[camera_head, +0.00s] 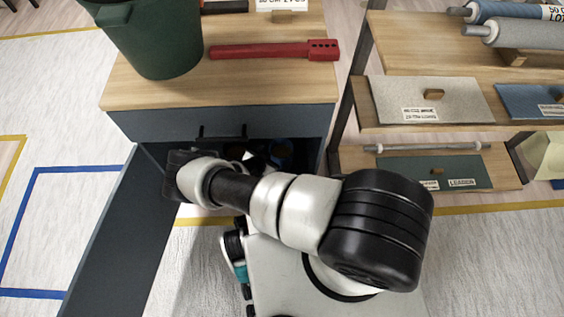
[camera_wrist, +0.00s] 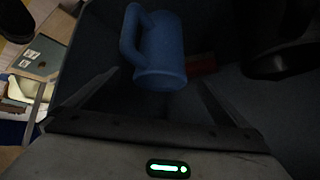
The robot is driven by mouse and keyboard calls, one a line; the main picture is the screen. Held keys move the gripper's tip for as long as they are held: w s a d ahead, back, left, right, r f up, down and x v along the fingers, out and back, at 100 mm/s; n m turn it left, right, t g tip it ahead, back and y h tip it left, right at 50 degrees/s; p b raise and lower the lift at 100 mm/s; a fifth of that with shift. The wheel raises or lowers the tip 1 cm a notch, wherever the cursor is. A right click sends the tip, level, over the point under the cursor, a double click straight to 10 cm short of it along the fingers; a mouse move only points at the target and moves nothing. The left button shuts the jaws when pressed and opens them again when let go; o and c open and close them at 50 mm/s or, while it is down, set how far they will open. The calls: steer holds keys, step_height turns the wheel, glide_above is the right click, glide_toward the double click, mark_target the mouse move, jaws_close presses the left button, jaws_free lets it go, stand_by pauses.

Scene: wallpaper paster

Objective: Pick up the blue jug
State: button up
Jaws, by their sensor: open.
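The blue jug (camera_wrist: 160,52) is inside the dark open cabinet, with its handle on the left in the wrist view. In the head view only a dim blue patch (camera_head: 282,152) shows in the cabinet, probably the jug. My gripper (camera_wrist: 158,80) is open, with its two fingers spread apart and the lower part of the jug between and beyond their tips. No contact can be made out. In the head view my arm hides the gripper.
The cabinet (camera_head: 220,117) has its door (camera_head: 105,225) swung open to the left. A green bucket (camera_head: 155,35) and a red tool (camera_head: 275,50) lie on its top. A black object (camera_wrist: 275,62) and a red item (camera_wrist: 202,63) are near the jug. A shelf (camera_head: 437,61) stands to the right.

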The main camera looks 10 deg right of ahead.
steer(key=b+x, duration=0.3)
steer(key=x, duration=0.4)
steer(key=shift+w, duration=0.4)
steer(key=shift+d+f, duration=0.1)
steer(key=shift+d, duration=0.05)
steer(key=c, duration=2.1)
